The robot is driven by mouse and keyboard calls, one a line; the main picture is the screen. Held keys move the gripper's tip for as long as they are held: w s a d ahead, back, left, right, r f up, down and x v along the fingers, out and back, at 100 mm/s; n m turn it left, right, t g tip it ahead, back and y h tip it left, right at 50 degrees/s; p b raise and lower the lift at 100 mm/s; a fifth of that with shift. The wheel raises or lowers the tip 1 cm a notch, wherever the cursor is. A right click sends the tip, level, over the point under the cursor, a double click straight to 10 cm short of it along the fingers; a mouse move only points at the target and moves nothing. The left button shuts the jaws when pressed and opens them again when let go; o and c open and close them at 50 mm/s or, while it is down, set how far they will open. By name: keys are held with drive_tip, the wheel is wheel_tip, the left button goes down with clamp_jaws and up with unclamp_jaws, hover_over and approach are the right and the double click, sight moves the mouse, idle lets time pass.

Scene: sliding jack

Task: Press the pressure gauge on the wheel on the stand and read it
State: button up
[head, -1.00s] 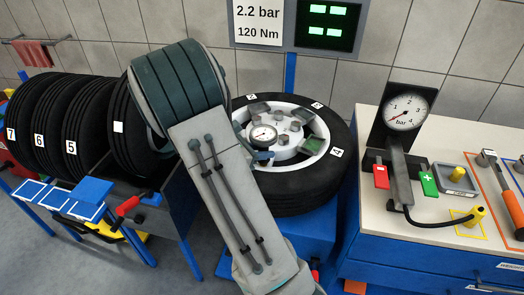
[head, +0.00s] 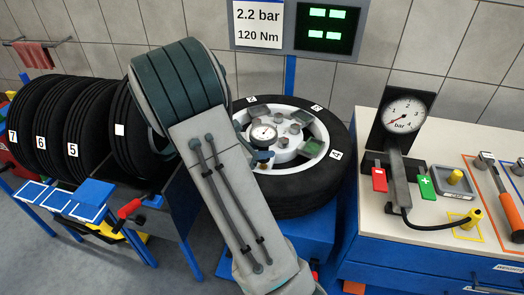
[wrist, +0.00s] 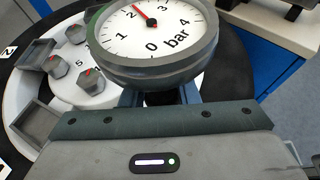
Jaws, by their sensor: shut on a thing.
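My gripper (head: 262,155) is over the wheel (head: 318,185), shut on the small round pressure gauge (head: 263,133). The wheel has a white rim and black tyre and lies flat on the blue stand (head: 315,232). In the wrist view the gauge (wrist: 157,40) fills the top centre, its white dial facing the camera. Its red needle points just past 2, roughly 2.2 bar. The gauge body hides the gripper tips and whatever is under it, so I cannot see its contact with a valve. Nuts with red marks (wrist: 88,80) show on the hub.
A sign (head: 257,24) reads 2.2 bar, 120 Nm, beside a green-lit display (head: 327,25). The bench (head: 350,235) at right holds a larger gauge (head: 403,114), its needle near 0, and tools. A row of tyres (head: 85,130) stands at left.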

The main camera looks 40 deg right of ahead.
sight(262, 138)
drive_tip(key=shift+r+p, duration=1.5)
drive_tip(key=shift+r, duration=0.7)
